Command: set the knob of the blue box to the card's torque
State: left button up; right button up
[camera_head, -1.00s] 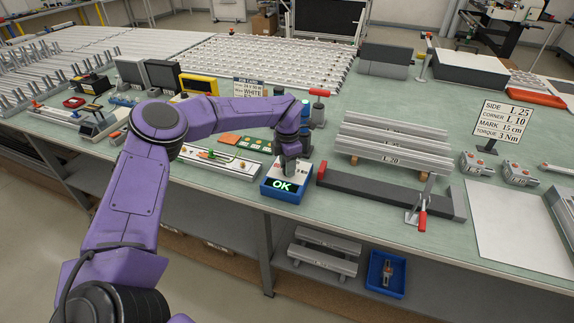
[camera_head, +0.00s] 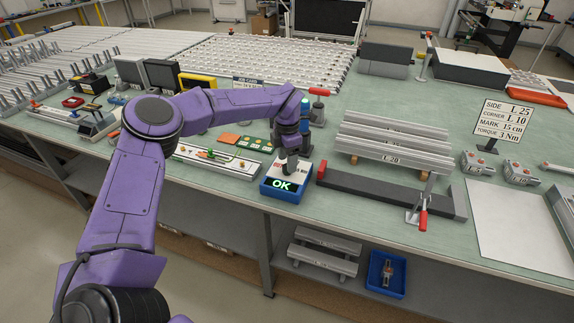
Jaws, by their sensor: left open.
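The blue box (camera_head: 274,192) stands at the table's front edge, with a pale top and a dark display that reads OK in green. My left gripper (camera_head: 291,165) points down just above the top of the box, at its back right. The gap between its fingertips is too small to see clearly, and the knob is hidden by the gripper. The card (camera_head: 503,118) stands on the right part of the table and reads SIDE L 25, CORNER L 10, MARK 15 cm, TORQUE 3 Nm. My right gripper is not in view.
A dark bar with a red-handled clamp (camera_head: 421,205) lies right of the box. Aluminium profiles (camera_head: 390,152) rest behind it. Left of the box lies a tray with small parts (camera_head: 215,160). A second card (camera_head: 258,83) stands behind my left arm, partly covered.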

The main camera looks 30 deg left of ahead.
pick_arm(q)
notch_tip(320, 180, up, 8)
jog(key=b, duration=0.1)
dwell(0.5)
